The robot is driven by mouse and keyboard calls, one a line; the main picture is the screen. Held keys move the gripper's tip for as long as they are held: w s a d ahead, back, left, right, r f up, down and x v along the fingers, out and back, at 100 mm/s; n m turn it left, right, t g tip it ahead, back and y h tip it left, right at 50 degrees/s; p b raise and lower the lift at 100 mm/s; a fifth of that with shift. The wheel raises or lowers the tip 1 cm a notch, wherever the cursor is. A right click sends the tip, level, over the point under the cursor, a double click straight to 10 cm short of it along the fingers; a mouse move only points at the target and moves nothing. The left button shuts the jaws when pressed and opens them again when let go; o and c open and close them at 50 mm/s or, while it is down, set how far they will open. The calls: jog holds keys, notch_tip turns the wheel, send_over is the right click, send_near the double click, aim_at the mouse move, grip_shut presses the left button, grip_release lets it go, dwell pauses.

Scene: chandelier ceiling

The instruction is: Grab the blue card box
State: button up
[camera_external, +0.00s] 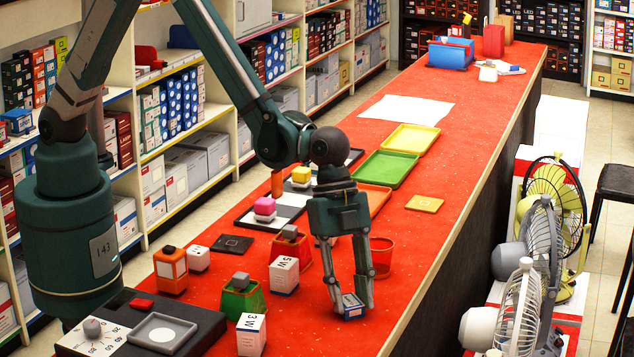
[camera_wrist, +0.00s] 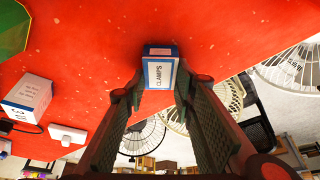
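The blue card box (camera_external: 353,306) is a small blue and white carton low over the red counter near its front edge. In the wrist view the box (camera_wrist: 160,72) shows a white face lettered "CLAMPS" with blue edges. My gripper (camera_external: 354,308) points down with one finger on each side of the box. In the wrist view the fingers of my gripper (camera_wrist: 160,82) appear to touch both sides of it, with no clear gap. I cannot tell whether the box rests on the counter.
A red cup (camera_external: 380,257) stands just behind my gripper. White cartons (camera_external: 284,275) (camera_external: 251,334) and a green holder (camera_external: 242,300) stand to the left. Green (camera_external: 385,169) and yellow (camera_external: 411,138) trays lie farther back. Fans (camera_external: 520,305) stand beyond the counter's right edge.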

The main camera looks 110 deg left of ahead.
aim_at(350, 301)
dwell(0.3)
notch_tip(350, 301, up, 10)
jog(key=p, duration=0.1)
dwell(0.6)
